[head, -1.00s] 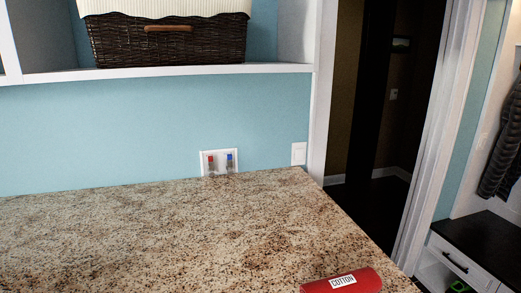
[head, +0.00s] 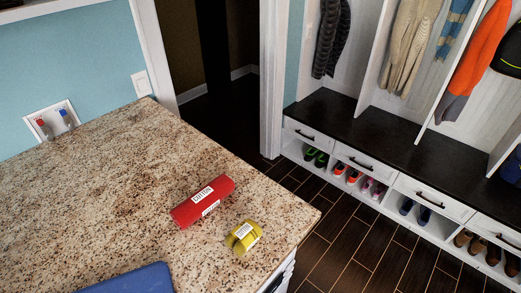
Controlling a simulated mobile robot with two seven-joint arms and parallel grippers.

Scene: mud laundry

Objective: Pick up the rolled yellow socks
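The rolled yellow socks (head: 243,237) lie on the granite countertop (head: 110,190) near its right front edge. They form a small yellow roll with a white label. Neither of my grippers shows in the head view.
A red roll (head: 203,201) with white labels lies just behind and left of the yellow socks. A blue object (head: 130,279) is partly cut off at the bottom edge. The counter's back left is clear. Right of it are dark floor (head: 350,240) and a bench (head: 400,145) with shoes below and coats above.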

